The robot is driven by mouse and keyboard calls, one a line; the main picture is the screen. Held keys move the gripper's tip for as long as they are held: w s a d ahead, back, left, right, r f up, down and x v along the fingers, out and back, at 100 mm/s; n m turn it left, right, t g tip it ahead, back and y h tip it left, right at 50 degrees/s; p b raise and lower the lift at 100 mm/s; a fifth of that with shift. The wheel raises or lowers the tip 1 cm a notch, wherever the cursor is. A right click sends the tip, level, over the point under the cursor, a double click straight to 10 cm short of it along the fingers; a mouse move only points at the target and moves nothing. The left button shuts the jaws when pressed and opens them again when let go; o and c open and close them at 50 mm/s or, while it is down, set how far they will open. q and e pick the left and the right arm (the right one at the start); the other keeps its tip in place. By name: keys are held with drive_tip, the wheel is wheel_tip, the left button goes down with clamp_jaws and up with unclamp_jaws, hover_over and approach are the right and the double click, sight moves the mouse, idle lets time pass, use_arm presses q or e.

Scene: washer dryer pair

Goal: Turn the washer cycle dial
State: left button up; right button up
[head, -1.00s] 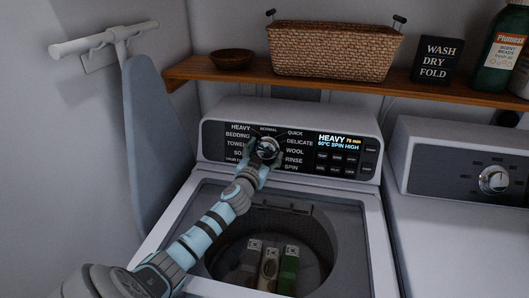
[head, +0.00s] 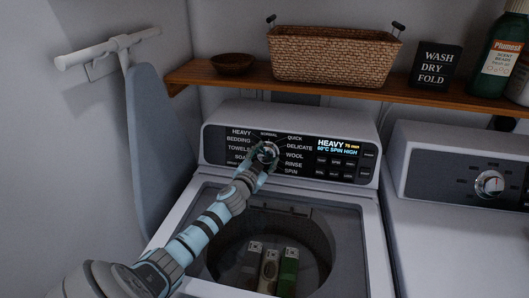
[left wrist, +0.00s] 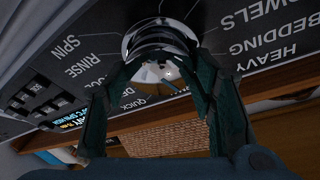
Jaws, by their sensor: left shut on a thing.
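The washer cycle dial (head: 268,151) is a round silver knob on the washer's dark control panel (head: 218,137), ringed by cycle names such as HEAVY, NORMAL, QUICK and SPIN. The panel's display (head: 338,146) reads HEAVY, 75 min, 60°C SPIN HIGH. My left gripper (head: 263,154) reaches up from the lower left and is shut on the dial. In the left wrist view the dial (left wrist: 160,45) sits between the two dark fingers. Its lower left side is partly hidden by the gripper in the head view. My right gripper does not show.
The washer's lid area (head: 355,215) shows a round drum with several items inside. A dryer with its own knob (head: 489,184) stands at right. A wooden shelf (head: 300,88) above holds a wicker basket (head: 333,55).

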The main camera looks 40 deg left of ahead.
use_arm(q)
drive_tip(key=shift+r+m+h+p, duration=0.15)
drive_tip(key=shift+m+h+p, duration=0.35)
drive_tip(key=shift+m+p, duration=0.8)
drive_tip(key=shift+m, duration=0.3)
drive_tip(key=shift+f, duration=0.2)
drive_tip(key=o, duration=1.2)
drive_tip(key=shift+c, duration=0.2)
drive_tip(key=v, duration=1.2)
drive_tip(key=shift+r, duration=0.15)
